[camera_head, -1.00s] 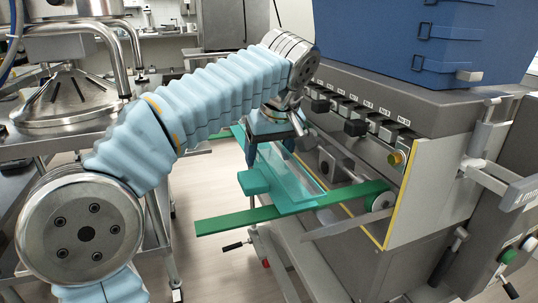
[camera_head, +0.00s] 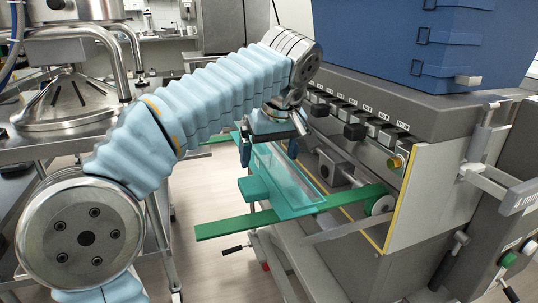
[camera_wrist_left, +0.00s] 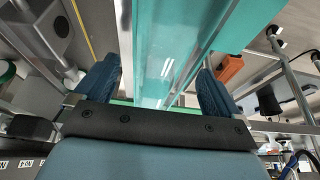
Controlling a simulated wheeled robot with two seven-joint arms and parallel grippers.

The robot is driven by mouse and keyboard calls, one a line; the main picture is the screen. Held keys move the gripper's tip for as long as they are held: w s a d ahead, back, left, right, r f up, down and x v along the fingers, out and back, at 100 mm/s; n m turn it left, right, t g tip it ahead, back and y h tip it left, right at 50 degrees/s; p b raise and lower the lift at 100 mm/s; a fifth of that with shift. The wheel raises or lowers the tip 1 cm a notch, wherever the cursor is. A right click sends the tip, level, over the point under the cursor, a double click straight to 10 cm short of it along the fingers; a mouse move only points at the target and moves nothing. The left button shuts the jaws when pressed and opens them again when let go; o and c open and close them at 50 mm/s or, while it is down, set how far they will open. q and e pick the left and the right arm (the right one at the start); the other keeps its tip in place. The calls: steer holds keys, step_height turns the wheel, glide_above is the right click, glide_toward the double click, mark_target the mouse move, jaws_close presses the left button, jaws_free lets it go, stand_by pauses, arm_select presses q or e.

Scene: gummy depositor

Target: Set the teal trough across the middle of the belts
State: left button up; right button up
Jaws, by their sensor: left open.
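The teal trough (camera_head: 290,185) lies lengthwise across the green belts, its near end over the near belt (camera_head: 235,224). A teal block-like end (camera_head: 256,189) sticks out on its left side. Part of the far belt (camera_head: 220,138) shows behind my arm. My left gripper (camera_head: 272,138) is open over the trough's far part, pointing down. In the left wrist view the trough (camera_wrist_left: 172,50) runs between the two spread fingers (camera_wrist_left: 158,85), with gaps on both sides. The trough's far end is hidden by my arm and gripper. My right gripper is not in view.
The grey depositor machine (camera_head: 440,105) with a row of knobs and a blue hopper (camera_head: 420,40) stands close on the right of the trough. A steel cart (camera_head: 50,140) stands at the left. Floor (camera_head: 205,180) shows free between them.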

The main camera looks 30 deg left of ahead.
arm_select(q)
steer(key=p+v, duration=0.2)
steer(key=v, duration=0.8)
steer(key=shift+r, duration=0.3)
